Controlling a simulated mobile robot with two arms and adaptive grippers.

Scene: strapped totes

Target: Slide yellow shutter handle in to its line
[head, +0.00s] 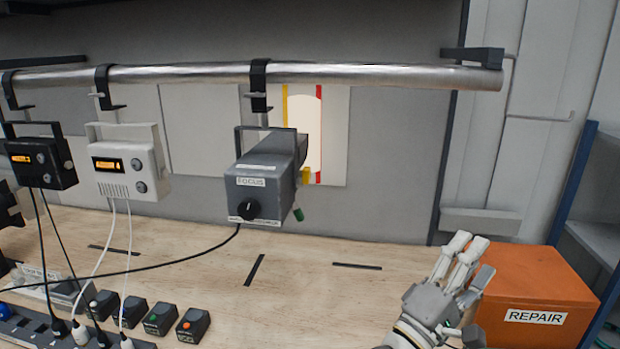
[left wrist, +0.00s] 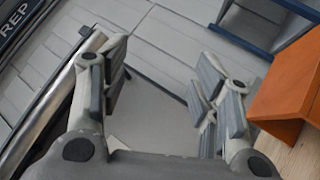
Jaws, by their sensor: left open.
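The yellow shutter handle (head: 305,175) is a small tab on the right side of the grey lamp unit marked FOCUS (head: 262,185), which hangs from a metal rail. A green handle (head: 298,214) sits below it. On the panel behind is a bright light patch (head: 304,125) with a yellow line (head: 286,105) at its left and a red line (head: 319,165) at its right. My left gripper (head: 467,250) is open and empty, well to the right of the unit and lower in the picture. The left wrist view shows its spread fingers (left wrist: 160,88) with nothing between them.
An orange REPAIR box (head: 540,290) stands close right of my left gripper. The rail (head: 380,76) runs above. A white device (head: 127,165) and a black device (head: 40,162) hang at left. Switches and cables fill the bench's left; its middle (head: 310,290) is mostly clear.

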